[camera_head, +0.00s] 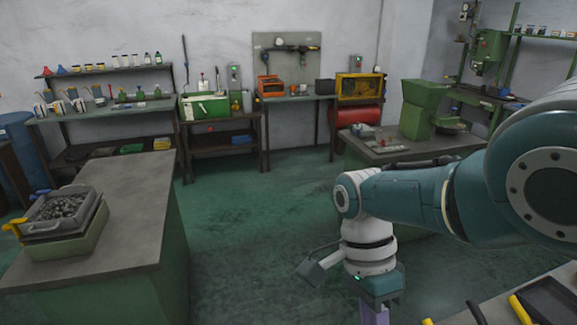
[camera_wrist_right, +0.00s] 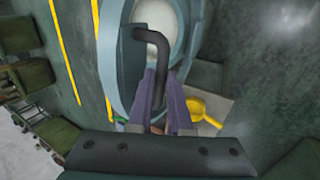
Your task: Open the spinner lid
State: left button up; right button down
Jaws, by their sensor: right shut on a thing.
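In the wrist view my right gripper (camera_wrist_right: 166,92), with purple fingers, is shut on a dark bent handle (camera_wrist_right: 152,36). Beyond the handle is a rounded blue-teal body (camera_wrist_right: 112,62) with a pale round area inside its rim. I cannot tell for sure which part of it is the spinner lid, or whether the lid stands open. The head view shows only part of my right gripper's purple fingers (camera_head: 374,314) at the bottom edge, below the wrist. The spinner is not clearly visible there. My left gripper is not in view.
A bench (camera_head: 120,225) at left holds a tray of metal pieces (camera_head: 62,208). Yellow-handled tools (camera_head: 522,312) lie on a surface at lower right. A green machine (camera_head: 422,105) stands on a bench behind my right arm. The green floor (camera_head: 245,240) in the middle is clear.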

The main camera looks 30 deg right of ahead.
jog(key=shift+s+a+f, duration=0.1)
jog(key=shift+s, duration=0.05)
jog(key=c, duration=1.1)
grip_release()
jog(key=shift+a, duration=0.1)
jog(key=shift+o, duration=1.3)
jog(key=p+v, duration=0.2)
jog(key=v, duration=0.8)
